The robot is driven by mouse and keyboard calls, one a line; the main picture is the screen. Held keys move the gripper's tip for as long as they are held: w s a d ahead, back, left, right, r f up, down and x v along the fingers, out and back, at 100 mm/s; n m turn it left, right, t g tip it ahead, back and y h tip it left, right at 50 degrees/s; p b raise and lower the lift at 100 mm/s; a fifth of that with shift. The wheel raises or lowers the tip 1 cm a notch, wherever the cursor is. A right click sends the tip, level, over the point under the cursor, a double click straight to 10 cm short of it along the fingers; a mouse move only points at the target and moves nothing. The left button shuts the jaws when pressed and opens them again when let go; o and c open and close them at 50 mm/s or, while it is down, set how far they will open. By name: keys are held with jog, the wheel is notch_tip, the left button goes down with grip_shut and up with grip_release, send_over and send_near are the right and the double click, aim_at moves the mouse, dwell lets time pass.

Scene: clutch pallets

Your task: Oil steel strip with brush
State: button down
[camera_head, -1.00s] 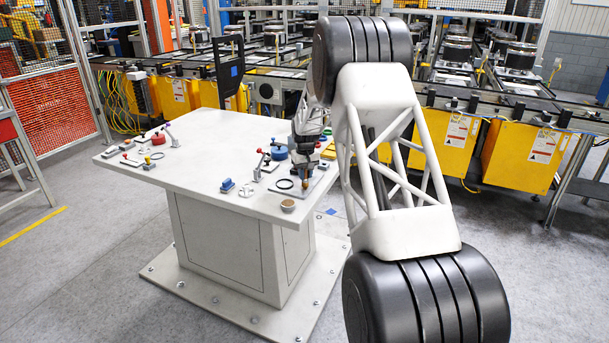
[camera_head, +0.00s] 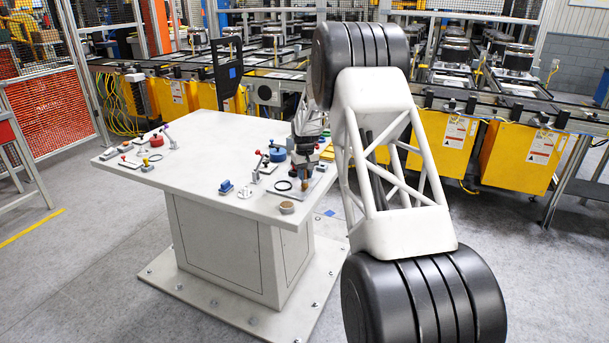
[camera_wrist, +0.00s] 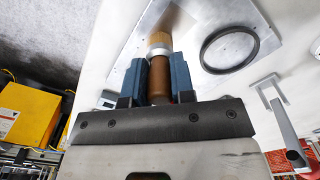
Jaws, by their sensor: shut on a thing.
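My gripper (camera_wrist: 160,83) is shut on a brush (camera_wrist: 160,40), with its blue fingers on either side of the brown handle. The brush has a pale metal collar and tan bristles. In the wrist view the bristle end lies over a grey metal plate (camera_wrist: 187,60); I cannot tell if it touches. A black ring (camera_wrist: 228,48) lies on the plate beside the brush. In the head view my gripper (camera_head: 307,168) is low over the table's right corner, with the brush (camera_head: 304,184) beneath it, small and partly hidden. No separate steel strip can be made out.
A blue block (camera_head: 226,187) and a blue round part (camera_head: 277,154) are nearby. Several small fixtures sit at the far left. The table's middle is clear.

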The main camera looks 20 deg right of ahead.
jog(key=shift+w+d+f, duration=0.1)
jog(key=shift+w+d, duration=0.05)
jog(key=shift+d, duration=0.05)
dwell(0.3)
jog(key=shift+w+d, duration=0.25)
jog(key=shift+w, duration=0.1)
jog(key=shift+w+d, duration=0.15)
jog(key=shift+d, duration=0.1)
dwell(0.4)
jog(key=shift+w+d, duration=0.1)
jog(key=shift+w+d, duration=0.1)
jog(key=shift+w, duration=0.05)
